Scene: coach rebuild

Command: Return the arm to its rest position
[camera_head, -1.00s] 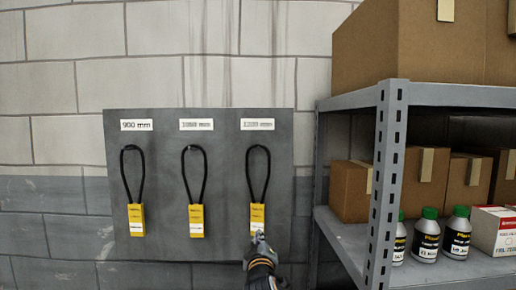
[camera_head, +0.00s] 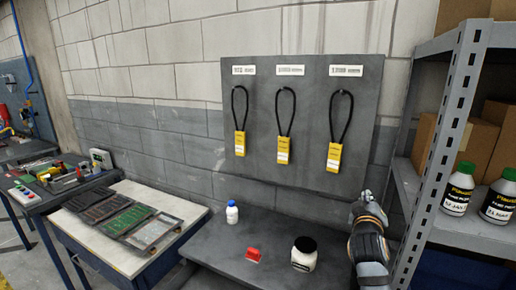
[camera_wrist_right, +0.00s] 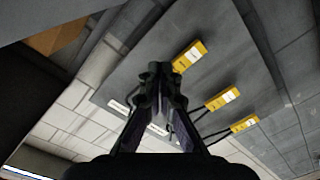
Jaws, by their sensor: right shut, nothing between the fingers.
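My right gripper (camera_head: 366,197) is in the head view, below and to the right of the grey wall panel. It is shut and empty, and apart from the belts. In the right wrist view its fingers (camera_wrist_right: 162,72) are together, with the panel behind them. Three black looped belts with yellow sleeves hang on the panel: a left belt (camera_head: 240,143), a middle belt (camera_head: 284,148) and a right belt (camera_head: 334,155). The sleeves also show in the right wrist view, one of them a yellow sleeve (camera_wrist_right: 189,56) close to the fingertips. My left gripper is not in view.
A grey bench (camera_head: 215,262) below the panel holds a small white bottle (camera_head: 232,212), a red block (camera_head: 253,254) and a black-lidded white jar (camera_head: 304,255). A grey metal shelf (camera_head: 458,105) stands close on the right. A table with flat trays (camera_head: 130,222) is at the left.

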